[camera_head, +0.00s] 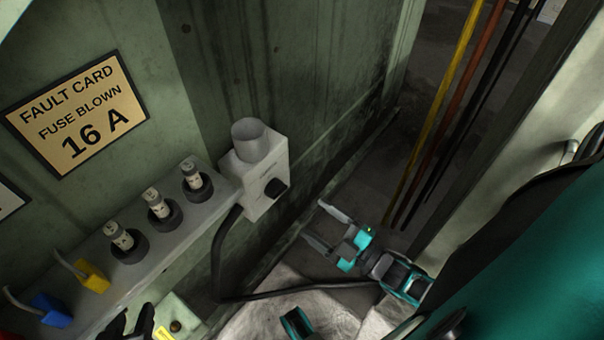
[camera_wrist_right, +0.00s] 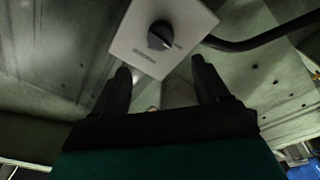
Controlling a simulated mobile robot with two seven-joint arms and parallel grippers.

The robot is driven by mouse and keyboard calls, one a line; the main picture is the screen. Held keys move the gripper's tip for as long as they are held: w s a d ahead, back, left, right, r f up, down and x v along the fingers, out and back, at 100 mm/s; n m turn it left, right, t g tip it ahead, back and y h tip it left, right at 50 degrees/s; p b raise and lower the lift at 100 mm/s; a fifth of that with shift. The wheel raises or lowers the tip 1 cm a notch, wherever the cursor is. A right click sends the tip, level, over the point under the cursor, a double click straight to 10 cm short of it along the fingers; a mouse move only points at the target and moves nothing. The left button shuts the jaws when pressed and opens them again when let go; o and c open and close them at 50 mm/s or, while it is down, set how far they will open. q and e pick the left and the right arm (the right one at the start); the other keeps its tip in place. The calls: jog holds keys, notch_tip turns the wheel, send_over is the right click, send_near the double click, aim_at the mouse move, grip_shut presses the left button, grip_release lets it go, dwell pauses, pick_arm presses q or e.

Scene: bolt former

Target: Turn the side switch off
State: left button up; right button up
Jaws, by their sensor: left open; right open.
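The side switch is a black rotary knob (camera_head: 275,187) on a pale grey box (camera_head: 255,200) fixed to the green cabinet wall. In the right wrist view the knob (camera_wrist_right: 160,35) shows a pale pointer mark angled to the lower right, beside tiny lettering I cannot read. My right gripper (camera_head: 314,221) is open and empty, below and to the right of the box, apart from the knob. In the right wrist view its two dark fingers (camera_wrist_right: 160,66) stand apart, with the knob beyond their tips. My left gripper (camera_head: 131,319) is open at the bottom left, partly cut off.
A grey shelf holds several fuses (camera_head: 160,206) and yellow (camera_head: 92,277) and blue (camera_head: 52,310) plugs left of the box. A black cable (camera_head: 217,255) hangs from the box. A fault card (camera_head: 78,115) is on the wall. Coloured pipes (camera_head: 436,110) run at the right.

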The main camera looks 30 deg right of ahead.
pick_arm(q)
jog(key=shift+r, duration=0.1)
pick_arm(e)
jog(key=v, duration=0.2)
jog(key=shift+s+d, duration=0.15)
jog(key=shift+s, duration=0.2)
pick_arm(q)
jog(key=shift+s, duration=0.1)
